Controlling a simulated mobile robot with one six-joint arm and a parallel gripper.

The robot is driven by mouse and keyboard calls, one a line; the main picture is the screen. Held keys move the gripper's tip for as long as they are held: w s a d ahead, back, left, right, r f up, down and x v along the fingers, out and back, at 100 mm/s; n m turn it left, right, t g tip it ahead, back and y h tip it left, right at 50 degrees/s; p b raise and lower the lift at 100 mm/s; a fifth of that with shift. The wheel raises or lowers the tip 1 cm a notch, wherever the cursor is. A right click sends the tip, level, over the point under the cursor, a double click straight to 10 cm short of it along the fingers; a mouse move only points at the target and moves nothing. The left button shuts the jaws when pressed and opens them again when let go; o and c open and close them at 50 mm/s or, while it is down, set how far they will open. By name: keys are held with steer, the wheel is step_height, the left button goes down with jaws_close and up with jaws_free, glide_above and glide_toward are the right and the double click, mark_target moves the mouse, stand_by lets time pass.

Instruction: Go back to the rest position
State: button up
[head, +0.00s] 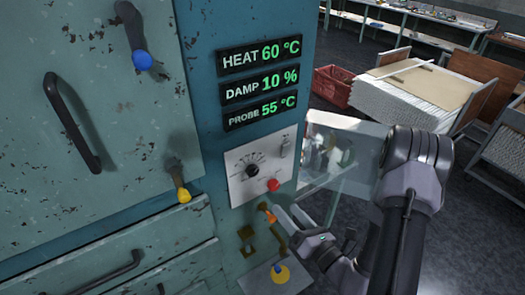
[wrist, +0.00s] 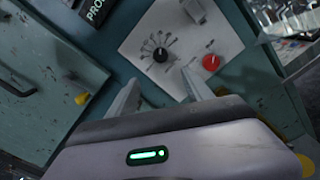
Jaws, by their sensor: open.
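My gripper (head: 286,212) is in front of the blue cabinet, just below the white control panel (head: 237,183) in the head view. In the wrist view my gripper (wrist: 161,84) has its two fingers apart, with nothing between them. The fingers point toward the control panel (wrist: 150,38), which carries a black dial (wrist: 160,55) and a red button (wrist: 211,62). An orange knob (head: 266,212) shows close to the fingertips in the head view; I cannot tell whether they touch it.
The cabinet has readouts (head: 260,84), a dark door handle (head: 72,123), a blue knob (head: 142,60) and a yellow knob (head: 183,194). A glass pane (head: 340,150) stands right of the panel. Carts (head: 425,85) and a red crate (head: 334,87) stand behind, with open floor between.

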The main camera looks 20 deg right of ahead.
steer(key=s+a+r+n+g+y+b, duration=0.1)
steer(key=s+a+n+g+y+b, duration=0.5)
steer(key=a+n, duration=0.4)
steer(key=s+a+r+n+g+y+b, duration=0.1)
steer(key=s+a+n+g+y+b, duration=0.4)
steer(key=a+n+g, duration=0.5)
steer(key=s+d+f+n+g+h+b, duration=0.2)
steer(key=s+d+f+n+h+b, duration=0.1)
steer(key=s+f+n+h+b, duration=0.6)
steer(key=w+d+r+n+t+h+b, duration=0.2)
steer(key=w+d+n+t+h+b, duration=0.1)
steer(key=d+n+t+h, duration=0.2)
steer(key=d+t, duration=0.1)
steer(key=d, duration=0.1)
steer(key=shift+w+d+n+t+h+b, duration=0.15)
steer(key=shift+d+n+t+h+b, duration=0.15)
steer(key=shift+d+n, duration=0.1)
stand_by(4.0)
